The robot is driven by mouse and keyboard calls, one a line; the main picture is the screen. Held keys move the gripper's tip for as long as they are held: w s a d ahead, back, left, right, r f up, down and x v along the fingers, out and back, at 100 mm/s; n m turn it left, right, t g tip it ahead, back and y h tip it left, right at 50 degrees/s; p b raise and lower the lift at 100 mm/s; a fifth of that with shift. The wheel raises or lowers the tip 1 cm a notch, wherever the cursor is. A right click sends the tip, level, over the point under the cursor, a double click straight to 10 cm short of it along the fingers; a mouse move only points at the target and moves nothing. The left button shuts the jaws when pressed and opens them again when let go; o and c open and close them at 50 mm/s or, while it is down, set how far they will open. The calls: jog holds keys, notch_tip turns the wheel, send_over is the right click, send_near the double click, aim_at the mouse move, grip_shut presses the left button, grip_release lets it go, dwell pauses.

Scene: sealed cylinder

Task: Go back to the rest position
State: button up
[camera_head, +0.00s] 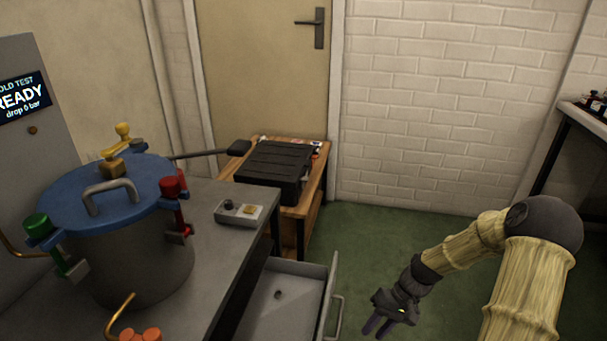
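My gripper (377,330) hangs at the lower middle right of the head view, over the green floor and to the right of the open drawer. Its two dark fingers point down and stand apart, with nothing visible between them. My arm comes in from the right, bent at the elbow. The sealed cylinder (135,262) stands on the grey bench at the left, with its blue lid (75,196) on top. Green, red and yellow clamp parts sit around the lid. My gripper is well apart from the cylinder.
An open drawer (285,292) juts from the bench (208,275), with a small item inside. A small grey tray (236,221) lies on the bench. A black case (272,172) rests on a wooden table behind. A dark-legged table (588,122) stands far right. Green floor (400,235) is clear.

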jog(key=s+a+r+t+h+p, duration=0.1)
jog(key=s+a+r+t+h, duration=0.3)
jog(key=r, duration=0.6)
jog(key=s+d+r+t+h+p, duration=0.15)
jog(key=s+r, duration=0.35)
jog(key=r, duration=0.5)
notch_tip(320, 180, up, 37)
jog(key=p, duration=3.8)
jog(key=shift+s+a+r, duration=0.2)
jog(key=shift+a, duration=0.1)
jog(key=shift+h, duration=0.25)
jog(key=shift+a, duration=0.1)
